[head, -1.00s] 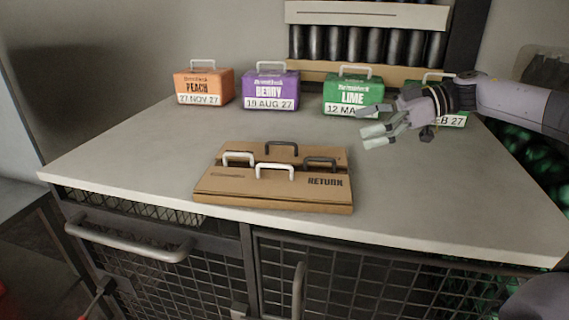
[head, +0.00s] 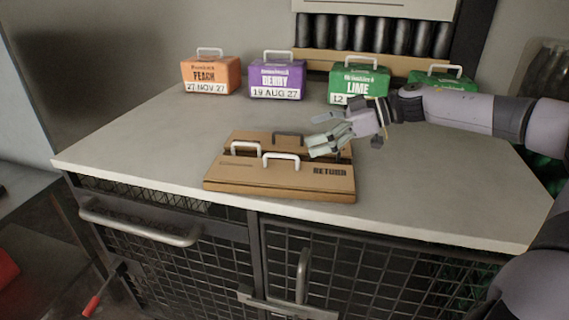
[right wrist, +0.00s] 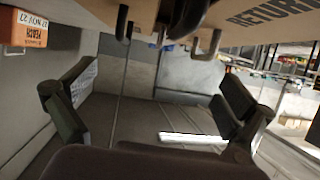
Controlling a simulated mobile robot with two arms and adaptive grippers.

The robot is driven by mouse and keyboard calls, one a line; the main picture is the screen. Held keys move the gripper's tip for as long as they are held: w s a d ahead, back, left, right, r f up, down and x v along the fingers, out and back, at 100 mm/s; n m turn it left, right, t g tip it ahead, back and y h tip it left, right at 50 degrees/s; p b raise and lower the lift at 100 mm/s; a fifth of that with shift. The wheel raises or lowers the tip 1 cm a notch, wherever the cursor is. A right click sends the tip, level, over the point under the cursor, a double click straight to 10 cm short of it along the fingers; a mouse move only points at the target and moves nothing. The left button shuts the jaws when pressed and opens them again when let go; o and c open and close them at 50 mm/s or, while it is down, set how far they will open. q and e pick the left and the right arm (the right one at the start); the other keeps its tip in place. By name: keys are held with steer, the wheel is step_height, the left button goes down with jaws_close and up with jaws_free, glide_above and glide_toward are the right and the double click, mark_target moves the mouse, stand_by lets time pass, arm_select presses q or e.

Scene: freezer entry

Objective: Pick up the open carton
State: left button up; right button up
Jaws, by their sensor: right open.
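Several cartons with white handles stand in a row at the back of the counter. They are an orange PEACH carton (head: 211,75), a purple BERRY carton (head: 277,80), a green LIME carton (head: 357,80) and another green carton (head: 440,79), partly hidden by my right arm. I cannot tell which of them is open. My right gripper (head: 320,138) is open and empty, in front of the LIME carton and over the right back part of the brown RETURN carton boards. In the right wrist view its fingers (right wrist: 155,80) are spread apart. My left gripper is not in view.
Flat brown boards marked RETURN (head: 280,181), with white and dark handles, lie near the counter's front edge. The counter (head: 150,140) is clear left of them. A rack of dark cylinders (head: 375,35) stands behind. Mesh doors with bar handles (head: 140,222) are below.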

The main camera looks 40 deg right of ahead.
mark_target(285, 162)
steer(key=shift+s+f+x, duration=0.1)
steer(key=shift+f+x, duration=0.1)
steer(key=shift+x, duration=0.85)
steer(key=shift+s+f+x, duration=0.15)
steer(key=shift+f+x, duration=0.1)
steer(key=shift+x, duration=0.8)
steer(key=shift+w+a+f, duration=0.1)
steer(key=shift+w+a, duration=0.25)
steer(key=shift+c, duration=0.5)
steer(key=c, duration=1.5)
steer(key=shift+c, duration=0.2)
